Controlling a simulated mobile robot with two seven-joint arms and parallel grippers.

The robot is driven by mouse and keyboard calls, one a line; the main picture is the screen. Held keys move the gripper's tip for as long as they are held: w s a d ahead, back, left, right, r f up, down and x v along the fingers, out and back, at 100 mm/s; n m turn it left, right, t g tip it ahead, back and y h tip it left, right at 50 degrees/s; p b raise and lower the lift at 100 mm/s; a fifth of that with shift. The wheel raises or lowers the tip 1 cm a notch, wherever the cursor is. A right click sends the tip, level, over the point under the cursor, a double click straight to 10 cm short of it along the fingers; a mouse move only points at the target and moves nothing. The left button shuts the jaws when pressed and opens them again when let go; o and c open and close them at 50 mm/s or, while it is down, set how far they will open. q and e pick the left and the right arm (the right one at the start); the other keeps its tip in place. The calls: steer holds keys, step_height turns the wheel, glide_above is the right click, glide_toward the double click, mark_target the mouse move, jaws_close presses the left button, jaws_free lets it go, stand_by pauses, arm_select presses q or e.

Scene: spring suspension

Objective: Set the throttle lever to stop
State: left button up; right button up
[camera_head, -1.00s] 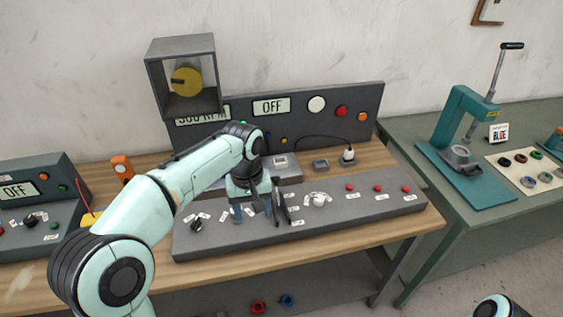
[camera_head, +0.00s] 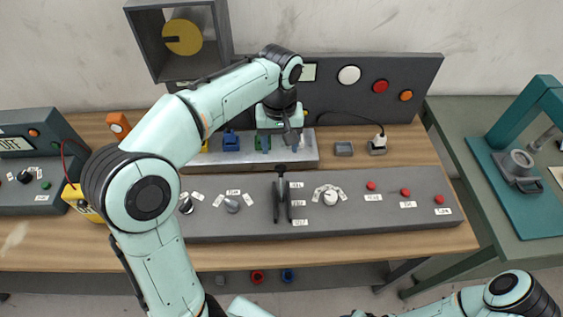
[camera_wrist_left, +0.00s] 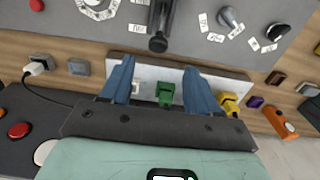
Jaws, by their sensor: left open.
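The throttle lever (camera_head: 281,195) is a black lever in a dark slotted mount on the sloping grey console. Its knob is at the far end of the mount, beside the uppermost of three white labels; their words are too small to read surely. It also shows at the top of the left wrist view (camera_wrist_left: 159,28). My left gripper (camera_head: 280,140) is open beyond the lever, above the pale tray, and apart from the lever. In the left wrist view its two blue fingers (camera_wrist_left: 160,68) are spread, with a green block visible between them. My right gripper is out of view.
Beside the lever are a white knob (camera_head: 330,197), a grey knob (camera_head: 232,205) and red buttons (camera_head: 405,192). The pale tray (camera_head: 308,158) holds a green block (camera_wrist_left: 165,94) and a blue block (camera_head: 231,141). The upright dark panel (camera_head: 425,75) stands behind.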

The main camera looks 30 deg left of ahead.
mark_target(281, 167)
arm_select(q)
steer(key=f, duration=0.4)
steer(key=f+b, duration=0.1)
steer(key=f, duration=0.4)
steer(key=shift+w, duration=0.2)
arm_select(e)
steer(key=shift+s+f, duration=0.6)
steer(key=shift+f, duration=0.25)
